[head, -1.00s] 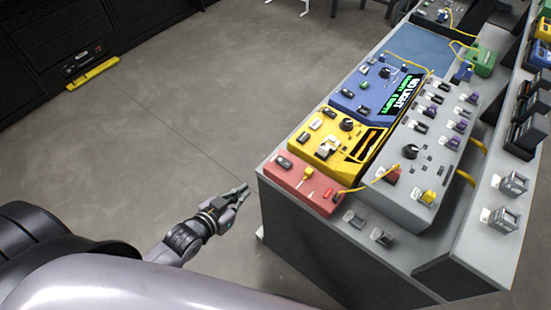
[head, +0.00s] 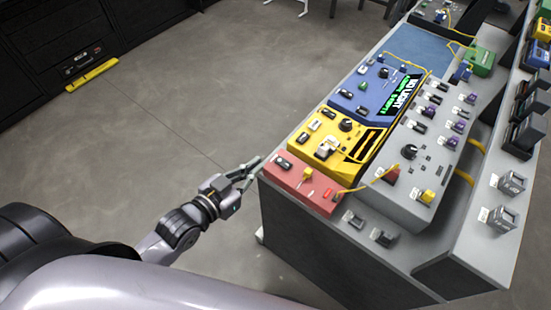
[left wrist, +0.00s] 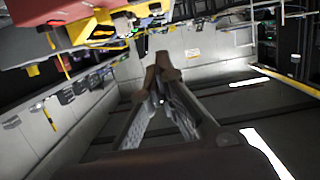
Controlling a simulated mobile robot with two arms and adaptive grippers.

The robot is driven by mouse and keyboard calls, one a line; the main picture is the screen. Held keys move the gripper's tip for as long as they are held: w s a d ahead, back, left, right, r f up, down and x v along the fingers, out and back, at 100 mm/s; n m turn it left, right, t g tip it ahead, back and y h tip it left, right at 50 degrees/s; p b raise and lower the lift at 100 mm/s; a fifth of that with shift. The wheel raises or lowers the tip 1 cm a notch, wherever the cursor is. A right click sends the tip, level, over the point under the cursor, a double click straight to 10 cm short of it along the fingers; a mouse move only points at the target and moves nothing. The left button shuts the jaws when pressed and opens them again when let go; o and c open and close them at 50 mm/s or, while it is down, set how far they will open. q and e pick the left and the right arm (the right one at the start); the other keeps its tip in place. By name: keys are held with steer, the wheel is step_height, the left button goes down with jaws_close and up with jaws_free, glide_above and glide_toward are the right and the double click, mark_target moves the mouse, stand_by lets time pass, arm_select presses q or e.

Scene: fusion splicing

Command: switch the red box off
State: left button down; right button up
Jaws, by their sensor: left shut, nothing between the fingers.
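The red box (head: 300,188) sits at the near left corner of the bench in the head view. It carries a dark rocker switch (head: 283,163), a yellow connector (head: 307,174) and a small red element (head: 328,193). Which way the switch is set is too small to tell. My left gripper (head: 256,164) is shut and empty, with its tips close to the box's left corner near the switch; whether they touch I cannot tell. In the left wrist view the fingertips (left wrist: 162,62) meet, and part of the red box (left wrist: 30,20) shows at the upper left. My right gripper is not in view.
A yellow box (head: 330,152) and a blue box (head: 370,95) with a lit screen stand behind the red box. A grey panel with switches (head: 425,155) is to the right. A yellow cable (head: 368,182) runs from the red box. Open floor (head: 160,110) lies left of the bench.

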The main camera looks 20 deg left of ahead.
arm_select(q)
steer(key=p, duration=0.2)
glide_above(283, 163)
steer(key=s+a, duration=0.2)
steer(key=shift+s+d+f, duration=0.1)
steer(key=shift+s+f, duration=0.1)
steer(key=shift+f, duration=0.6)
steer(key=f, duration=0.3)
steer(key=shift+w+d+f, duration=0.1)
steer(key=shift+w+f, duration=0.05)
steer(key=shift+w, duration=0.15)
steer(key=shift+f, duration=0.6)
steer(key=shift+f, duration=0.1)
